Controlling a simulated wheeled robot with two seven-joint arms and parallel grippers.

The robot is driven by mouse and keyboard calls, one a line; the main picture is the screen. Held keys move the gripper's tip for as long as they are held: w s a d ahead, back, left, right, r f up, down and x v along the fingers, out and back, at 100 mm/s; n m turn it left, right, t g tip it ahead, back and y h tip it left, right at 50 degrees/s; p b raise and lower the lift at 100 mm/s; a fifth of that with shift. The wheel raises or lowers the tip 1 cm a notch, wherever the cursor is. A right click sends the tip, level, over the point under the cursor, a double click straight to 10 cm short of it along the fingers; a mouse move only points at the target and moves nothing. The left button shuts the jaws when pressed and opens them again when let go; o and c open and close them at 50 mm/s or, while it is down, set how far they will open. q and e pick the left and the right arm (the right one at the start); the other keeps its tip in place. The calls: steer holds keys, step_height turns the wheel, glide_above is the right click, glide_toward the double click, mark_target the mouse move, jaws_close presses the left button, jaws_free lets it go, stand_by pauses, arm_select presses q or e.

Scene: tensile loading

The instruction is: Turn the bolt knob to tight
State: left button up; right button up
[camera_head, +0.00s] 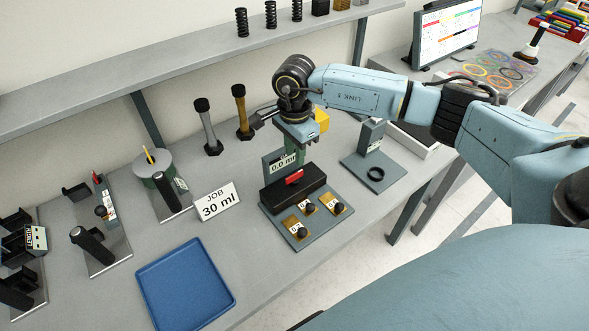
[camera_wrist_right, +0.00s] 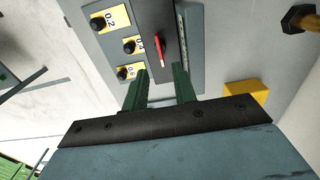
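A grey plate carries a black block (camera_head: 292,192) with a red lever (camera_head: 294,177) on top, also seen in the right wrist view (camera_wrist_right: 158,50). Several black knobs on yellow number labels sit in front of it, one (camera_head: 302,233) nearest; they also show in the wrist view, one (camera_wrist_right: 97,23) at upper left. A display (camera_head: 283,163) reading 0.0 stands behind the block. Which knob is the bolt knob, I cannot tell. My right gripper (camera_head: 299,154) hangs above the display end of the block. In the wrist view its green fingers (camera_wrist_right: 160,80) are apart with nothing between them. My left gripper is not in view.
Two black-topped posts (camera_head: 207,127) stand behind. A grey stand with a black ring (camera_head: 376,174) is to the right. Other fixtures (camera_head: 93,243) crowd the left.

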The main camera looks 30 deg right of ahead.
mark_target(294, 179)
step_height(294, 179, down, 8)
steer(key=shift+r+p, duration=0.15)
steer(key=shift+p, duration=0.15)
steer(key=shift+c, duration=0.5)
jaws_close()
